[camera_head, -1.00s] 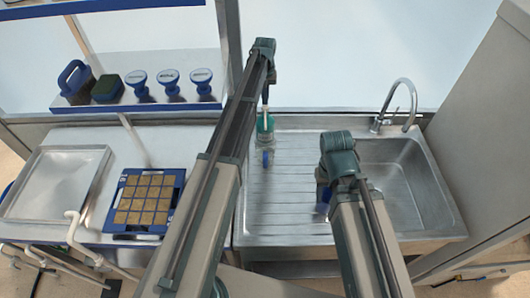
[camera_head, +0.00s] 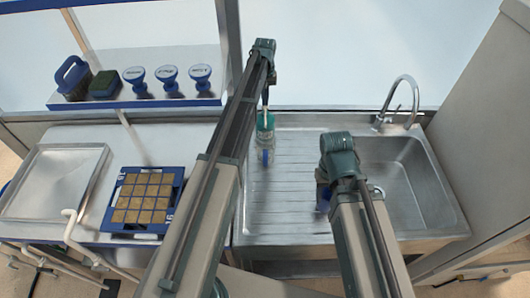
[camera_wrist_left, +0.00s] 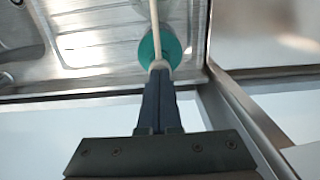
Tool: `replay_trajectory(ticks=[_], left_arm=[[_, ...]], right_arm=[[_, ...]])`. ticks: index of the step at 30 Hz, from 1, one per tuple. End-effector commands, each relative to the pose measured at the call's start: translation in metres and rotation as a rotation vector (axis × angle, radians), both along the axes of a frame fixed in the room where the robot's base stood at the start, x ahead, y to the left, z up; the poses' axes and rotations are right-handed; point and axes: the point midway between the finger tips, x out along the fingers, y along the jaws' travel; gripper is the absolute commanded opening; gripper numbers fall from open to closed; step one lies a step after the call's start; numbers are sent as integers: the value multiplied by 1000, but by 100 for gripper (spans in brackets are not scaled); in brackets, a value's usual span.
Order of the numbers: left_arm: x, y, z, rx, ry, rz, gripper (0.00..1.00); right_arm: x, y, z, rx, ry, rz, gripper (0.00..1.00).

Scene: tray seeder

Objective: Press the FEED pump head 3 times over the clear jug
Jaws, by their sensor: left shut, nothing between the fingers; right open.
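A pump bottle with a teal collar (camera_head: 265,122) stands on the ribbed drainboard left of the basin. Below the collar is a clear body with a blue patch (camera_head: 266,156); I cannot tell whether this is a label or part of the clear jug. In the left wrist view the teal collar (camera_wrist_left: 160,47) and a pale rod show beyond my fingertips. My left gripper (camera_wrist_left: 159,66) is shut and empty, pointing down right over the pump top; contact is unclear. My right gripper (camera_head: 322,199) is open over the drainboard near the basin, mostly hidden by its wrist.
The sink basin (camera_head: 398,180) with a curved tap (camera_head: 402,103) is at the right. A blue seed tray (camera_head: 172,178) and a metal tray (camera_head: 30,207) lie on the left counter. A shelf (camera_head: 140,103) holds several blue-topped items. The drainboard's front is clear.

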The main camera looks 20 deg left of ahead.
Motion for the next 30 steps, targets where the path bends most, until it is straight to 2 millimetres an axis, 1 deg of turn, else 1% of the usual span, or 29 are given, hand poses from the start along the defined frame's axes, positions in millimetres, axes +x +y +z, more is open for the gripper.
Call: replay_trajectory(ticks=[1,10,20,30], left_arm=[[0,0,-4,0,0,0,0],[0,0,-14,0,1,0,0],[-1,0,-8,0,1,0,0],[-1,0,11,0,1,0,0]], right_arm=[[0,0,-4,0,0,1,50],[0,0,-14,-1,0,3,50],[0,0,-9,-1,0,3,50],[0,0,11,0,0,3,50]])
